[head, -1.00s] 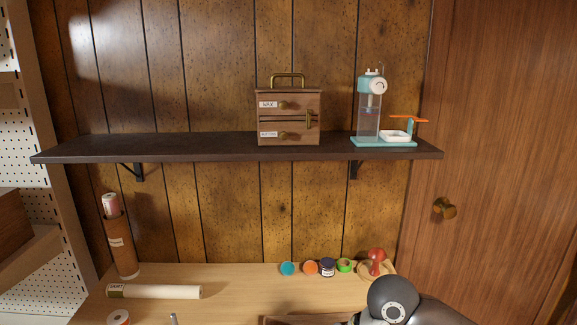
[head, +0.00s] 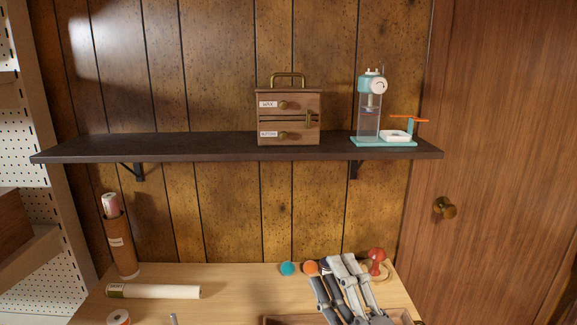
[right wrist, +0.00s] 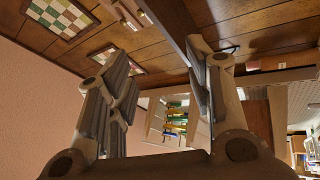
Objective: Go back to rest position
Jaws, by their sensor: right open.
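My right gripper (head: 338,270) reaches up from the bottom edge of the head view, over the right part of the wooden table (head: 235,284). Its grey fingers are spread and hold nothing. In the right wrist view the two fingers (right wrist: 160,70) stand wide apart with empty space between them. They hide part of the small jars and the back right of the table in the head view. My left gripper is in neither view.
A dark shelf (head: 200,146) holds a drawer box (head: 289,119) and a teal dispenser (head: 369,110).

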